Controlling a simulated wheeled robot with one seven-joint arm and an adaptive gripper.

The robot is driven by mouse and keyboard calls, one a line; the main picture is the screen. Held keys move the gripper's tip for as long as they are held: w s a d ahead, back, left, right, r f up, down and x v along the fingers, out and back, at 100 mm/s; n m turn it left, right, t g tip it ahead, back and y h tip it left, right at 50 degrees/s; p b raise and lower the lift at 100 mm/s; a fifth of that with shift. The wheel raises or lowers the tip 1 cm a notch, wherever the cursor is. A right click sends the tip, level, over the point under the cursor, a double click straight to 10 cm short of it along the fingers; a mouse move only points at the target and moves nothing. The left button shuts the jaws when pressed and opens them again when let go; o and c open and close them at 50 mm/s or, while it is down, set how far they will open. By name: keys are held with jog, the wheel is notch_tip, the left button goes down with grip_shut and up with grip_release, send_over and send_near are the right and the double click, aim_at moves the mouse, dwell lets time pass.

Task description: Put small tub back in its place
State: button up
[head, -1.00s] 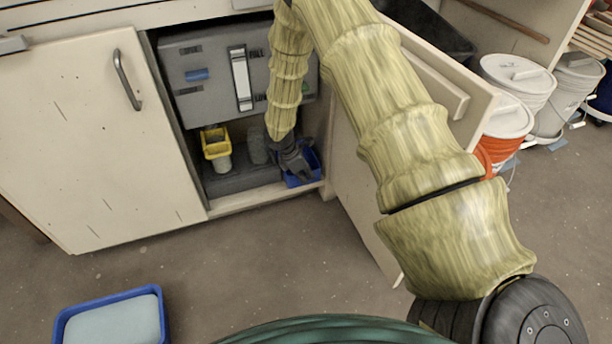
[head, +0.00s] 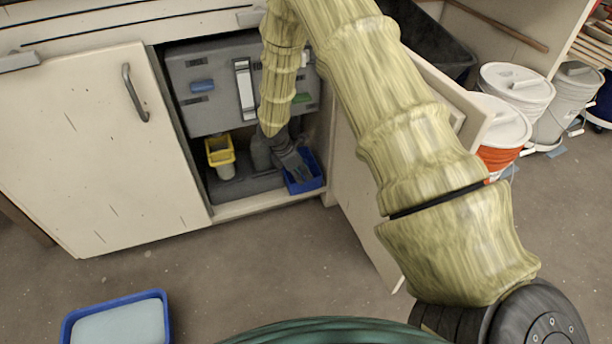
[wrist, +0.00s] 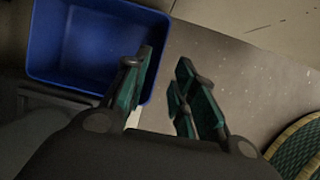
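A small blue tub (head: 314,183) stands in the open cabinet at its right front corner. In the wrist view the blue tub (wrist: 85,40) is at upper left and looks empty. My gripper (head: 298,172) reaches down over the tub in the head view. In the wrist view my gripper (wrist: 165,65) has its fingers apart with a gap between them. The left finger overlaps the tub's right side, and the right finger is over bare floor. I cannot tell whether the left finger touches the tub. Nothing shows held between the fingers.
A yellow tub (head: 220,151) is left of my gripper inside the cabinet, by a grey panel box (head: 215,100). The cabinet's left door (head: 85,150) is shut, and its right door (head: 360,205) stands open. A larger blue tub (head: 165,318) is on the floor; buckets (head: 515,88) stand right.

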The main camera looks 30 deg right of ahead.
jog(key=p+v, duration=0.2)
jog(key=v, duration=0.3)
jog(key=s+a+f+m+y, duration=0.35)
jog(key=s+a+f, duration=0.35)
jog(key=s, duration=0.3)
jog(key=s+a+f+m+y, duration=0.2)
jog(key=s+a+f+m, duration=0.35)
jog(key=s, duration=0.55)
jog(key=s+a+m, duration=0.1)
jog(key=s+m, duration=0.2)
jog(key=s, duration=0.6)
jog(key=s+a+f+m+h, duration=0.1)
jog(key=s+a+m, duration=0.1)
jog(key=s, duration=0.8)
jog(key=shift+a+f+m+t, duration=0.25)
jog(key=shift+m+t, duration=0.15)
jog(key=shift+m, duration=0.5)
jog(key=shift+s, duration=0.1)
